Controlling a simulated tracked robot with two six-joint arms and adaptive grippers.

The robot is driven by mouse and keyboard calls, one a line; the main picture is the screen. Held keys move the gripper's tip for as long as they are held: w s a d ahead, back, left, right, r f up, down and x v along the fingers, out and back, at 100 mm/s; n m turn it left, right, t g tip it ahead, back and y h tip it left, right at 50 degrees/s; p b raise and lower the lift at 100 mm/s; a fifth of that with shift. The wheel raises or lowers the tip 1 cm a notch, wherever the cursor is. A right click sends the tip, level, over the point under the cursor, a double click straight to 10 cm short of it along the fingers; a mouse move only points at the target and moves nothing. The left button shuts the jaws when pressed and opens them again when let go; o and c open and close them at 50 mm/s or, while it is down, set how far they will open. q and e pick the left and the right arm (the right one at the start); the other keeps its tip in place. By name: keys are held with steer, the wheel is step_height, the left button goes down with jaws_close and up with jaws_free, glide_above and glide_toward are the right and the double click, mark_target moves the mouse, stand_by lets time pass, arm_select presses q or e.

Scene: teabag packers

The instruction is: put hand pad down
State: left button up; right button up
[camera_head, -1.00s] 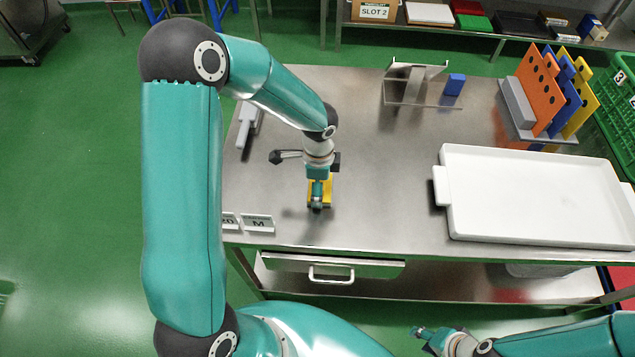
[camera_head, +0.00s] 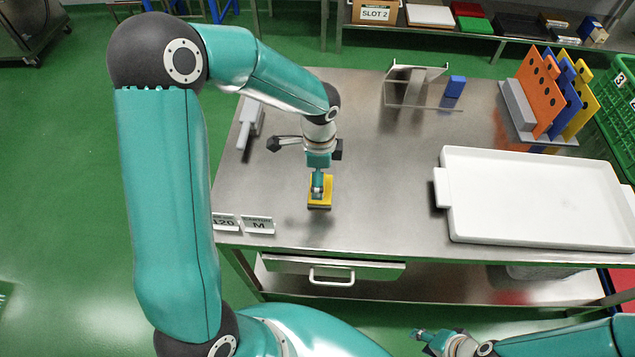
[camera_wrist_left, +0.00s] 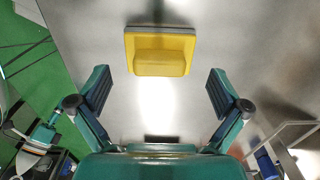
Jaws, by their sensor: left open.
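The hand pad (camera_head: 327,190), a yellow block on a thin grey base, lies flat on the steel table near its front left part. In the left wrist view the hand pad (camera_wrist_left: 160,55) sits ahead of my fingers, centred between them, with a gap on both sides. My left gripper (camera_wrist_left: 159,88) is open and empty, its fingers spread wide and apart from the pad. In the head view my left gripper (camera_head: 317,184) hides part of the pad. My right gripper (camera_head: 422,335) is low in front of the table, too small to read its jaws.
Two label cards, one marked M (camera_head: 259,225), stand at the front left edge. A grey handled tool (camera_head: 250,120) lies behind them. A white tray (camera_head: 540,240) fills the right side. A metal stand (camera_head: 415,85) and blue block (camera_head: 455,86) are at the back. The table's middle is clear.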

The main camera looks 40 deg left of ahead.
arm_select(q)
step_height(320, 180, up, 7)
steer(key=shift+r, duration=0.1)
stand_by(0.7)
